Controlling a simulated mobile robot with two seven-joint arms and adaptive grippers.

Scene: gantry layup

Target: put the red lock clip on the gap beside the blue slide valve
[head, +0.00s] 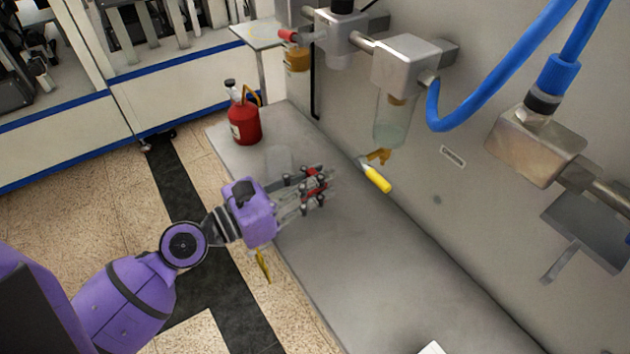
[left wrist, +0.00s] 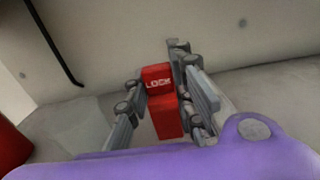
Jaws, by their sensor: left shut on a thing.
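My left gripper (head: 316,188) is shut on the red lock clip (head: 312,196), above the grey bench top. In the left wrist view the clip (left wrist: 163,112) sits between the two fingers, with white "LOCK" lettering on its face. In the head view the fingers partly hide the clip. I cannot make out the blue slide valve or the gap beside it in either view. My right gripper is in neither view.
A red bottle (head: 245,122) stands at the bench's far left end. A yellow-handled tool (head: 375,177) is near the wall. A clear bowl (head: 391,120) hangs under a metal block (head: 407,65). Blue hoses (head: 500,75) cross the upper right. The grey bench (head: 400,275) is largely clear.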

